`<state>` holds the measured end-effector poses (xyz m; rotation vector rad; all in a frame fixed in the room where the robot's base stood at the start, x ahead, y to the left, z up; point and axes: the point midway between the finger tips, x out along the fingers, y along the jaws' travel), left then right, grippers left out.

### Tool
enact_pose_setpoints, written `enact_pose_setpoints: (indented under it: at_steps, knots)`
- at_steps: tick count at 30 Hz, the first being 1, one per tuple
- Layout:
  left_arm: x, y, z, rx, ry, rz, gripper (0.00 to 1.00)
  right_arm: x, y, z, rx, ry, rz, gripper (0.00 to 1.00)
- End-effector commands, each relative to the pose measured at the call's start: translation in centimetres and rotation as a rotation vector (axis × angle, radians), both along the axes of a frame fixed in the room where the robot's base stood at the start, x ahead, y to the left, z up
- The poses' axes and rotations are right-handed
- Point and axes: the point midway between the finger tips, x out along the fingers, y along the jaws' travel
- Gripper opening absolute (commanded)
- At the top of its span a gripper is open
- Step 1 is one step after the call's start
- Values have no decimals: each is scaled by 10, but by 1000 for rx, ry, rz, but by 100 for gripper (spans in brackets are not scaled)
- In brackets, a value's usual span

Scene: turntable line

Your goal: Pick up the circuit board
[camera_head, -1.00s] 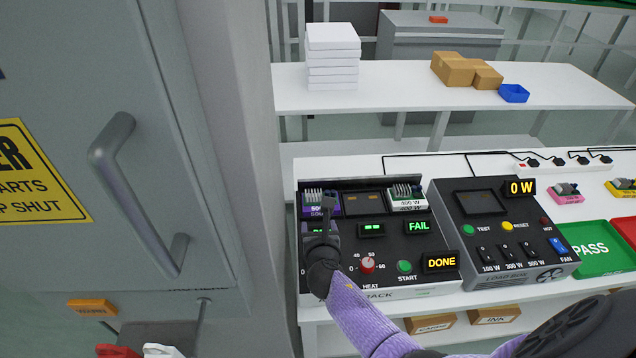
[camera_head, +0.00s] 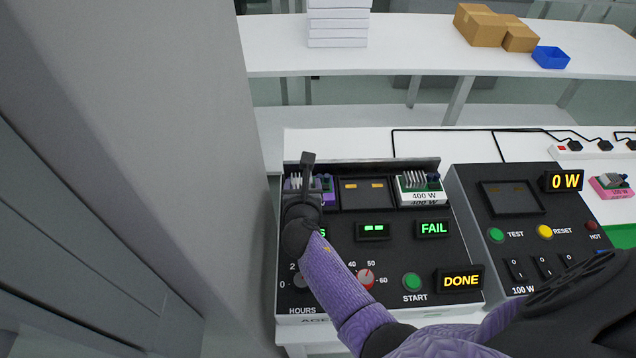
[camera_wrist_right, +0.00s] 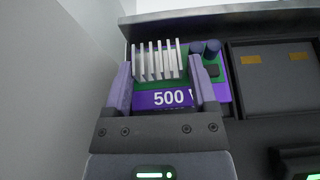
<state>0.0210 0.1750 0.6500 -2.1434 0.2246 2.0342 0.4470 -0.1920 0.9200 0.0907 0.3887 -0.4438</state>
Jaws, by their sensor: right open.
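A purple circuit board marked 500 (camera_head: 327,190) sits in the left bay of the black test rack (camera_head: 340,250). In the right wrist view the same board (camera_wrist_right: 221,88) shows a green face, pale heat-sink fins and dark blue cylinders. My right gripper (camera_head: 306,163) is over this left bay and hides part of the board. In the wrist view, my open right gripper (camera_wrist_right: 164,86) has one finger on each side of the fins; I cannot tell if they touch. A white 400 W board (camera_head: 422,190) sits in the right bay. My left gripper is not in view.
The rack shows FAIL (camera_head: 433,228) and DONE (camera_head: 461,280). A load box (camera_head: 520,225) stands to its right, with a pink board (camera_head: 611,186) beyond. A grey wall (camera_head: 170,120) is close on the left. The middle bay (camera_head: 365,193) is empty.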

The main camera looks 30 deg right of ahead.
Motion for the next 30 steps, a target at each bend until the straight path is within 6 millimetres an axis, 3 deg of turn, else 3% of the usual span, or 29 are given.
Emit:
enact_pose_setpoints:
  at_steps: [5,6,16,24,26,30]
  knots:
    - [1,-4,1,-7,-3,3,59,0,0,1,0,1,0,74]
    - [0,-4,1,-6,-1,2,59,0,0,1,0,1,0,69]
    - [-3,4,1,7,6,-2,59,-1,0,0,0,2,-1,0]
    - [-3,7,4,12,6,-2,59,0,0,4,-1,1,-1,0]
    - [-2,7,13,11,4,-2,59,0,0,16,0,0,-1,0]
    - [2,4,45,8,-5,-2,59,0,0,59,0,-3,0,0]
